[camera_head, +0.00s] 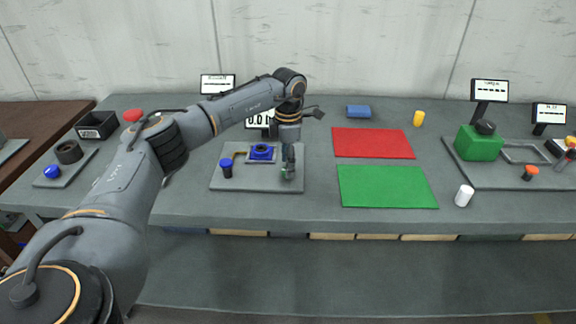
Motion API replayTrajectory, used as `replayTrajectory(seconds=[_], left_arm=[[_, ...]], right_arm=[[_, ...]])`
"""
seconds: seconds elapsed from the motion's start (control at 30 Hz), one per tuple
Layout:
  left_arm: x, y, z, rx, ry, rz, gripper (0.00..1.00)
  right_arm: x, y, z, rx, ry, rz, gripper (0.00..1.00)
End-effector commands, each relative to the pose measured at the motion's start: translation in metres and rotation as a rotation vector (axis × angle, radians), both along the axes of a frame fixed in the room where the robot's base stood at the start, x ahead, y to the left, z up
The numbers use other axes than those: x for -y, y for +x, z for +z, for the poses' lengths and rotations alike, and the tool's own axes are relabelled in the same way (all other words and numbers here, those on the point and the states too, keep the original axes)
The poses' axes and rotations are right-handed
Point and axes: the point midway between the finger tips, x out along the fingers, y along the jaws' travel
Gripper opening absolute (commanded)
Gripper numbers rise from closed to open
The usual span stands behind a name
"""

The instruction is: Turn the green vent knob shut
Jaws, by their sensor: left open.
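My left gripper (288,172) reaches down from above onto the right part of a grey base plate (240,183). It is open. A small dark green piece, likely the green vent knob (286,174), shows at its fingertips, mostly hidden by the fingers. I cannot tell whether the fingers touch it. On the same plate are a blue jack-like block (262,153), a blue-topped black knob (226,169) and a yellow-brown bent piece (238,155). A small display (258,121) behind the plate is partly hidden by my arm. My right gripper is not in view.
A red mat (372,143) and a green mat (386,187) lie bare right of the plate. A white cylinder (464,196) stands beside the green mat. A green block (478,144) sits on another plate at right.

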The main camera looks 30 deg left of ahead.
Motion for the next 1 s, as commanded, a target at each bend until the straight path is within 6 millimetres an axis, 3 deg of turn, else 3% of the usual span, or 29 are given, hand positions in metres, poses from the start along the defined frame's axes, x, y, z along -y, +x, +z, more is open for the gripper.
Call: replayTrajectory(seconds=[0.3, 0.5, 1.0], left_arm=[[0.0, 0.001, 0.069, 0.005, -0.001, 0.0, 0.56], [0.0, 0.001, 0.096, 0.002, -0.001, -0.001, 0.56], [0.0, 0.0, 0.103, 0.001, -0.001, -0.001, 0.56]], right_arm=[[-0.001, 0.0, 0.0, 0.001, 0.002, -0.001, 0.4], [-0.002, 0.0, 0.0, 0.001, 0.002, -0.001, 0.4], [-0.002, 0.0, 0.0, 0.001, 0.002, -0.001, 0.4]])
